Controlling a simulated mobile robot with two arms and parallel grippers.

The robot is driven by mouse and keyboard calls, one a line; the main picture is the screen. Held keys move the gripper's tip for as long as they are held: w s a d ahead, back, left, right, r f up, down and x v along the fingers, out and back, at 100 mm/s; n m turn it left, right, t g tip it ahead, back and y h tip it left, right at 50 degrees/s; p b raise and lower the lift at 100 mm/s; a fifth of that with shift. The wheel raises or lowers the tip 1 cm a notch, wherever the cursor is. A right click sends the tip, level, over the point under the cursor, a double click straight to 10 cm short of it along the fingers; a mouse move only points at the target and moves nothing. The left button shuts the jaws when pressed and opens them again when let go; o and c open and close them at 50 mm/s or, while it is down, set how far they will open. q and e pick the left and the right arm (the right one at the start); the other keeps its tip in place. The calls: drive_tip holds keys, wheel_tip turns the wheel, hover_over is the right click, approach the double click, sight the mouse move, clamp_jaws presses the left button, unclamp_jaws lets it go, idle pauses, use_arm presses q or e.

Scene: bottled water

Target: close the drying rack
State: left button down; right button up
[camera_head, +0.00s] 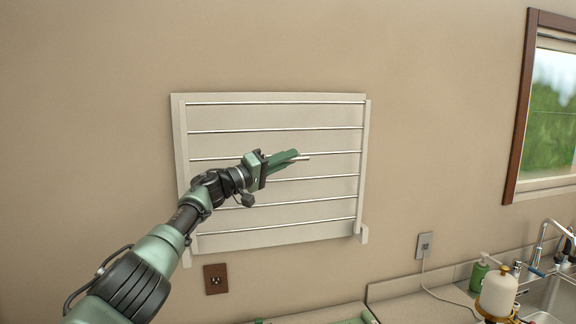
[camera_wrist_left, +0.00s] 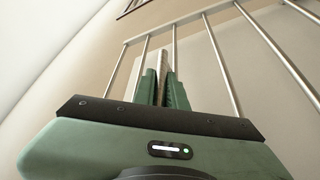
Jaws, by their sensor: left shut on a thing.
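The drying rack (camera_head: 275,168) is a pale wall-mounted panel with a frame of several horizontal metal rods. Its rod frame looks close to the back panel, but I cannot tell how large the gap is. My left gripper (camera_head: 297,156) is in front of the rack's middle, shut on one of the upper-middle rods. In the left wrist view, the green fingers (camera_wrist_left: 163,88) close around a metal rod (camera_wrist_left: 163,64), with other rods on both sides. The gripper hides part of the rods behind it. My right gripper is not in view.
A brown outlet (camera_head: 215,279) is on the wall below the rack. A pale outlet with a cord (camera_head: 424,245) is at the right. A counter with a soap bottle (camera_head: 479,273), a white dispenser (camera_head: 497,293) and a sink faucet (camera_head: 545,240) lies lower right. A window (camera_head: 555,110) is far right.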

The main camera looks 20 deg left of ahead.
use_arm(q)
drive_tip(key=shift+w+a+n, duration=0.3)
drive_tip(key=shift+w, duration=0.2)
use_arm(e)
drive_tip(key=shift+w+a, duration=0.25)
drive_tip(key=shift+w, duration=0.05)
use_arm(q)
drive_tip(key=c, duration=1.5)
unclamp_jaws()
drive_tip(key=shift+o, duration=0.2)
drive_tip(key=shift+a, duration=0.1)
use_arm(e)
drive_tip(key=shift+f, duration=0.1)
use_arm(q)
drive_tip(key=b+v, duration=0.5)
drive_tip(key=v, duration=0.2)
drive_tip(key=shift+s+a+b, duration=0.2)
drive_tip(key=shift+s+b, duration=0.1)
drive_tip(key=shift+b, duration=0.1)
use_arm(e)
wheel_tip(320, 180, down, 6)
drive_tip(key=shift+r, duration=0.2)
use_arm(q)
drive_tip(key=shift+f, duration=0.1)
